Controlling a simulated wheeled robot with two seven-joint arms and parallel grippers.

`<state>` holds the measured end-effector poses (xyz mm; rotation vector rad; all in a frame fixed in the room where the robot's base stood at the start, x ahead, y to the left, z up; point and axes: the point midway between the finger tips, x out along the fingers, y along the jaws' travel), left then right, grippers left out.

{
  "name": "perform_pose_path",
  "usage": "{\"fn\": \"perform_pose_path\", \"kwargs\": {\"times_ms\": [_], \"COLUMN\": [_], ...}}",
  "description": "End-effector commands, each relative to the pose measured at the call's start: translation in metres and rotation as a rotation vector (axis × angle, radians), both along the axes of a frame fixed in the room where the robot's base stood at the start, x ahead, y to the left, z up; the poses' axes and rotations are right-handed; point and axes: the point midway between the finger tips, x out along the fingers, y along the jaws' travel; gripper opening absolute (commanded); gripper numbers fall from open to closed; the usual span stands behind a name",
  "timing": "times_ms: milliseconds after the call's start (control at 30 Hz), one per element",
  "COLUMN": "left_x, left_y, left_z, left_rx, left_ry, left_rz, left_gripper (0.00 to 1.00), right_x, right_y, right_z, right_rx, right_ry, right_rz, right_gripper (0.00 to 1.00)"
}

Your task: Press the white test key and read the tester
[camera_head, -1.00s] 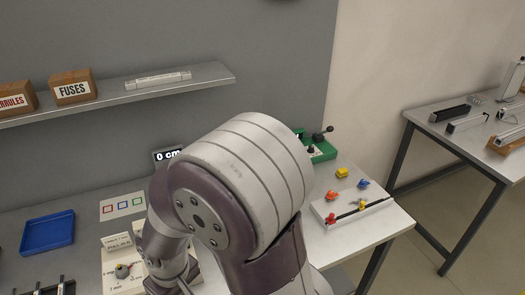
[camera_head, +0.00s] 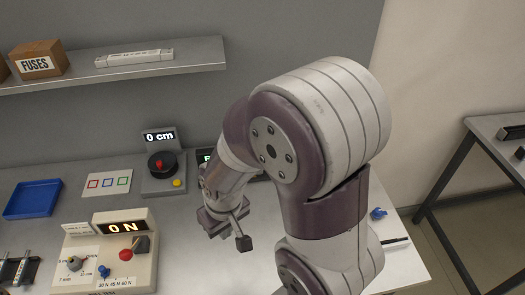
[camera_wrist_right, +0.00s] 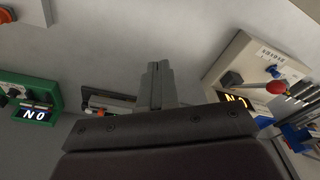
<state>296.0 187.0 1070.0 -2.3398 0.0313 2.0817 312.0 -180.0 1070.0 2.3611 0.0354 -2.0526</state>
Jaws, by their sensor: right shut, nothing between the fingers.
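My right gripper (camera_head: 242,238) hangs over the bench right of the beige box, pointing down. In the right wrist view its two grey fingers (camera_wrist_right: 160,72) are together with nothing between them. A beige box (camera_head: 122,262) with a lit display reading 0 N, a red knob and a blue knob stands at front left; it also shows in the wrist view (camera_wrist_right: 238,62). A green box (camera_wrist_right: 38,92) with a lit display is at left in the wrist view; in the head view my arm hides most of it. I cannot make out a white test key. My left gripper is not in view.
A grey box (camera_head: 163,180) with a 0 cm display and a red-topped dial stands behind the beige box. A blue tray (camera_head: 33,200) and a card with coloured squares (camera_head: 107,183) lie to the left. A shelf (camera_head: 120,72) hangs above. My right arm covers the bench's right part.

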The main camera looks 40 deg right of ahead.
Motion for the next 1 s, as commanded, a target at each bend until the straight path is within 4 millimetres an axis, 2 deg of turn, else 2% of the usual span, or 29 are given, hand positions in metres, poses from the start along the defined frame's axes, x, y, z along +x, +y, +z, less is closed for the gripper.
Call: {"fn": "perform_pose_path", "kwargs": {"times_ms": [67,167,200,267,300,367,400,467,500,600,733,833,1000], "left_x": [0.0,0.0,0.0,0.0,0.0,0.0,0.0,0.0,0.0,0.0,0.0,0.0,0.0], "left_y": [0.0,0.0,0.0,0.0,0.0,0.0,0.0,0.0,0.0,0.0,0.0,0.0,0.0], "left_z": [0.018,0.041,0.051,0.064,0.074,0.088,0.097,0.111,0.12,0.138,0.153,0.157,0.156], "left_rx": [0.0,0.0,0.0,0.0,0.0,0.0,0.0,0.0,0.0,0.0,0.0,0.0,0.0], "left_ry": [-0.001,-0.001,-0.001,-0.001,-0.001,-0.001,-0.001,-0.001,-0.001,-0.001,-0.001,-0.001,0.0], "left_rz": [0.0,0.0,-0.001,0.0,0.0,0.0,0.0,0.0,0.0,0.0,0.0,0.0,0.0], "left_gripper": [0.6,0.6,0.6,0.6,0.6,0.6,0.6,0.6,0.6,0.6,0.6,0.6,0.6], "right_x": [0.03,0.089,0.115,0.153,0.176,0.209,0.228,0.251,0.262,0.278,0.278,0.274,0.272], "right_y": [-0.005,-0.02,-0.03,-0.05,-0.065,-0.093,-0.114,-0.148,-0.171,-0.225,-0.276,-0.297,-0.305], "right_z": [0.013,0.024,0.026,0.027,0.026,0.023,0.02,0.013,0.008,-0.009,-0.029,-0.039,-0.045], "right_rx": [0.009,0.011,0.003,-0.021,-0.043,-0.089,-0.128,-0.195,-0.243,-0.368,-0.496,-0.552,-0.576], "right_ry": [-0.038,-0.127,-0.169,-0.232,-0.271,-0.327,-0.361,-0.402,-0.422,-0.448,-0.441,-0.43,-0.424], "right_rz": [0.0,0.003,0.004,0.0,-0.004,-0.011,-0.02,-0.032,-0.042,-0.067,-0.091,-0.101,-0.103], "right_gripper": [0.0,0.0,0.0,0.0,0.0,0.0,0.0,0.0,0.0,0.0,0.0,0.0,0.0]}}
